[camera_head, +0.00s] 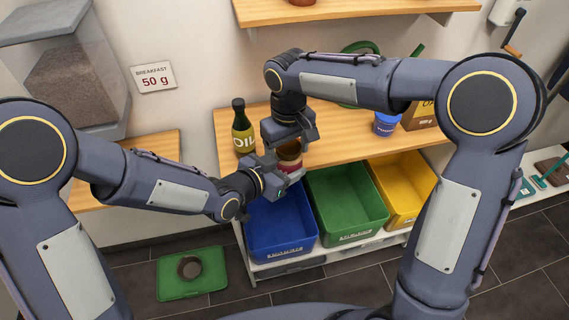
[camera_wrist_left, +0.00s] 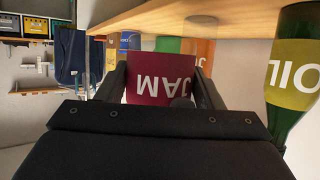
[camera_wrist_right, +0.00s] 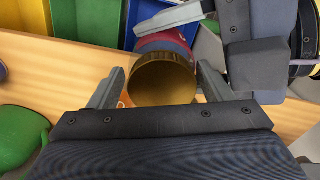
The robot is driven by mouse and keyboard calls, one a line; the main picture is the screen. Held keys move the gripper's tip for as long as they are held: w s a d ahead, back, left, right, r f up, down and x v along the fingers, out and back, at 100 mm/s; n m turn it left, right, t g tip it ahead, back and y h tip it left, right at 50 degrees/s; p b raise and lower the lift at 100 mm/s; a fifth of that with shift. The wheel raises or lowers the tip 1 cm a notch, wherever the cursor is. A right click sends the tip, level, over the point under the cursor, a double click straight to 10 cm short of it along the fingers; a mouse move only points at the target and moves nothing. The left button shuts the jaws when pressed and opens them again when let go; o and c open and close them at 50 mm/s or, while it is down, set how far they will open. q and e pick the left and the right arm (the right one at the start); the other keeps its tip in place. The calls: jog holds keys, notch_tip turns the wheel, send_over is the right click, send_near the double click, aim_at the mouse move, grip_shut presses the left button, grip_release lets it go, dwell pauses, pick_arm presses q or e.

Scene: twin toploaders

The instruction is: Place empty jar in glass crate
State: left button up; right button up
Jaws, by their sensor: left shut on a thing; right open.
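A jar with a dark red JAM label (camera_wrist_left: 160,88) is between the fingers of my left gripper (camera_wrist_left: 162,76), which is shut on it. In the head view the jar (camera_head: 290,165) is above the shelf's front edge, near the blue crate (camera_head: 281,245). Its gold-brown lid (camera_wrist_right: 163,80) is on top. My right gripper (camera_wrist_right: 161,72) is open, with the lid between its spread fingers; I cannot tell whether they touch it. The jar's contents are hidden. A green crate (camera_head: 347,236) and a yellow crate (camera_head: 411,219) stand beside the blue one. Their labels are too small to read.
An oil bottle (camera_head: 242,138) stands on the wooden shelf (camera_head: 340,146) left of the jar. A blue tub (camera_head: 386,123) is on the right. A green mat (camera_head: 176,284) with a dark round object lies on the floor. The visible crate floors look empty.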

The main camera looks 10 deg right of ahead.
jog(key=shift+s+a, duration=0.25)
jog(key=shift+a, duration=0.1)
jog(key=r, duration=1.1)
jog(key=shift+w+d, duration=0.2)
jog(key=shift+r, duration=0.3)
jog(key=shift+d+r, duration=0.25)
jog(key=s+d+f+m+t+y, duration=0.2)
jog(key=s+d, duration=0.4)
jog(key=s, duration=0.3)
jog(key=s+d+f+m+t+y, duration=0.1)
jog(key=s+d+f+m+t, duration=0.1)
jog(key=s+d, duration=0.55)
jog(key=s+a+f+m+t, duration=0.1)
jog(key=s+a+f+m, duration=0.1)
jog(key=s+f, duration=0.3)
jog(key=shift+s+a+t+y, duration=0.2)
jog(key=shift+s+t+y, duration=0.15)
jog(key=shift+s, duration=0.6)
